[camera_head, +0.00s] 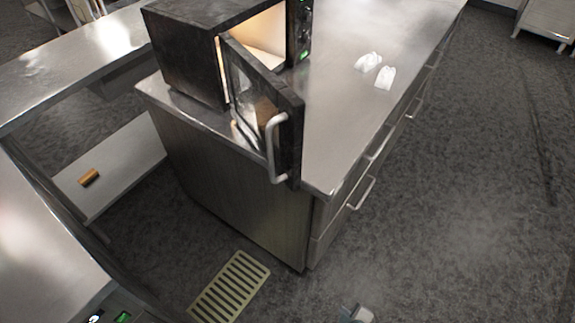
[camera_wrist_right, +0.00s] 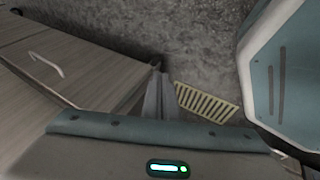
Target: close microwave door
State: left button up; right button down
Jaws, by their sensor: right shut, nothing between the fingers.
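The dark microwave (camera_head: 180,48) stands on the steel counter in the head view. Its door (camera_head: 293,140) is open, swung out toward me, and the lit interior (camera_head: 265,38) shows. The curved metal door handle (camera_head: 273,150) is on the door's free edge, over the counter's near end. Only a small part of my right gripper (camera_head: 356,314) shows at the bottom edge, well below and apart from the door. In the right wrist view its fingers (camera_wrist_right: 158,92) are together and empty, with floor and cabinet beyond. The microwave is not in the wrist view. My left gripper is not in view.
The steel counter (camera_head: 335,120) has drawers with bar handles on its right side. Small white items (camera_head: 385,77) lie on it. A yellow floor grate (camera_head: 230,287) lies by its near end. A low shelf (camera_head: 125,165) is at left. The floor at right is clear.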

jog(key=w+a+r+n+t, duration=0.1)
jog(key=w+a+r, duration=0.15)
jog(key=r, duration=0.25)
jog(key=w+a+r+n+t+y+p, duration=0.1)
jog(key=w+a+r+n, duration=0.1)
jog(key=w+r, duration=0.25)
jog(key=w+a+r+n+t, duration=0.1)
jog(key=w+a+r, duration=0.1)
jog(key=r, duration=0.3)
jog(key=n+t+y+p, duration=0.2)
jog(key=n+t+y, duration=0.2)
jog(key=n+t, duration=0.3)
send_near(287, 166)
jog(key=s+r, duration=0.4)
jog(key=shift+a+r+m+t, duration=0.1)
jog(key=shift+a+m+t, duration=0.05)
jog(key=shift+m+t, duration=0.2)
jog(key=shift+w, duration=0.2)
jog(key=p+x, duration=0.4)
jog(key=x, duration=0.6)
jog(key=shift+s, duration=0.1)
